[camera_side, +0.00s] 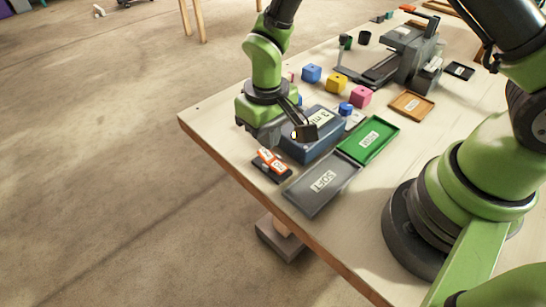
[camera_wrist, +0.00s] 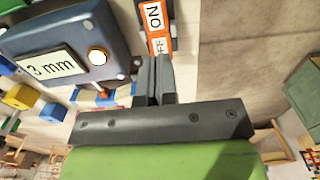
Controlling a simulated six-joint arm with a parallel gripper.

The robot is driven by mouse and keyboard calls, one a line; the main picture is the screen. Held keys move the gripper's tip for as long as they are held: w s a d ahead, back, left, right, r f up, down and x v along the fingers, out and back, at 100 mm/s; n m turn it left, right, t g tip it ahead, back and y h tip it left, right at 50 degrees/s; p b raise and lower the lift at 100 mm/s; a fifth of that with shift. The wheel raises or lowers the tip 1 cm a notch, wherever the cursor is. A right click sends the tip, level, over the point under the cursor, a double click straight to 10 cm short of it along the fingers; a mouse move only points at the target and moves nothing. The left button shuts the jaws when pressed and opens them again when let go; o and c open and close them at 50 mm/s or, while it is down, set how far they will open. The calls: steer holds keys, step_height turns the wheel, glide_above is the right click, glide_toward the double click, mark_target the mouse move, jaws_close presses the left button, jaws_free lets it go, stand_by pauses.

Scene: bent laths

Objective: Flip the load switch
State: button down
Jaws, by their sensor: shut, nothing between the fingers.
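The load switch (camera_side: 271,164) is an orange and white rocker on a dark base near the table's left edge. In the wrist view the switch (camera_wrist: 155,16) shows an orange part marked ON and a paler part marked OFF at the near end. My gripper (camera_wrist: 154,68) is shut and empty, its fingertips just at or above the OFF end; I cannot tell if they touch. In the side view my gripper hangs over the table behind the switch, its fingertips hard to make out. Which way the rocker is tilted is not clear.
A blue-grey box (camera_wrist: 60,50) with a "3 mm" display and a round lit button stands beside the switch. A grey tray (camera_side: 322,184) and a green tray (camera_side: 369,139) lie to its right. Blue, yellow and pink cubes (camera_side: 361,96) and a dark machine (camera_side: 408,52) stand further back.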

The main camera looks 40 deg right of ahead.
steer(key=shift+f, duration=1.65)
stand_by(0.5)
steer(key=shift+r, duration=3.5)
steer(key=shift+r, duration=0.3)
step_height(320, 180, up, 8)
steer(key=m+t, duration=0.1)
glide_above(268, 156)
steer(key=s+d, duration=0.1)
steer(key=d, duration=0.1)
steer(key=s+d+r+m+t+y, duration=0.2)
steer(key=s+d+r+t, duration=0.15)
steer(key=s+r, duration=0.5)
steer(key=s+d+r+m+t, duration=0.1)
steer(key=s+r+t, duration=0.1)
steer(key=s+r, duration=0.2)
steer(key=shift+s+d+r+t, duration=0.2)
steer(key=shift+s+d+t, duration=0.15)
steer(key=shift+s, duration=1)
